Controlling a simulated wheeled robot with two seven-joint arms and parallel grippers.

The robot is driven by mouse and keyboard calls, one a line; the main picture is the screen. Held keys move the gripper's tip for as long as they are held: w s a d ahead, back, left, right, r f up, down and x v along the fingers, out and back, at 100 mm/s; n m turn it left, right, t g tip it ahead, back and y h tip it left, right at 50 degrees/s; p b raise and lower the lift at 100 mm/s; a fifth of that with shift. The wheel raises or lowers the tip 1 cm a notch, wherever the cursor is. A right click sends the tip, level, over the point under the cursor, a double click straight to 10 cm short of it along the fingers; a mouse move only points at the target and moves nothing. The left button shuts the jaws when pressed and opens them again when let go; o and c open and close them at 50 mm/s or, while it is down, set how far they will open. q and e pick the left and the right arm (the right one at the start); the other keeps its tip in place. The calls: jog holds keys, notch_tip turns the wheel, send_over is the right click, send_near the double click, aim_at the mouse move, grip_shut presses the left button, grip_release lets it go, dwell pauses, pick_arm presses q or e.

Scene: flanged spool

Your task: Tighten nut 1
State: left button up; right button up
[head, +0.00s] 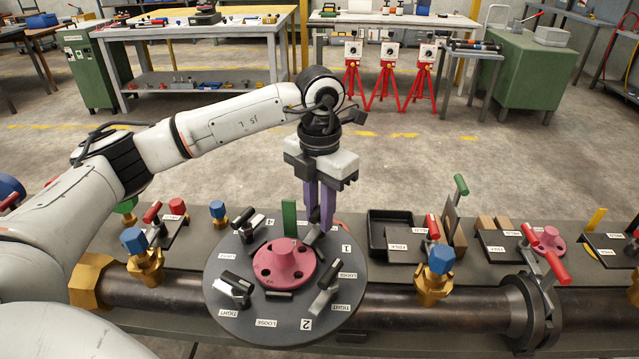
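A dark round flange plate (223,278) with a pink hub (285,262) sits in the front middle. Levers with black and grey parts stand around the hub, with number, LOOSE and TIGHT labels. The label 1 (346,248) is at the upper right of the plate. The nut 1 lever (312,236) is just left of that label, partly hidden by my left gripper (319,220). The gripper points down with two purple fingers close together, their tips at this lever. Whether they grip it is hidden. My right gripper is not in view.
A green upright tab (289,218) stands just left of the fingers. A dark pipe (400,306) runs along the bench, with a blue-topped brass valve (440,262) right of the plate. A black tray (394,234) and red-handled clamps (556,268) are further right.

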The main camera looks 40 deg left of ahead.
aim_at(319, 209)
pick_arm(q)
jog(key=shift+m, duration=0.6)
jog(key=shift+r+n+p, duration=0.1)
jog(key=shift+n+p, duration=0.2)
jog(key=shift+n, duration=0.6)
jog(key=shift+r+n+p, duration=0.35)
jog(key=shift+n+p, duration=0.05)
jog(key=shift+n, duration=0.1)
notch_tip(319, 209, up, 5)
jog(key=p, duration=0.3)
jog(key=shift+r+p, duration=0.45)
jog(key=shift+r, duration=0.15)
jog(key=shift+d+f, duration=0.1)
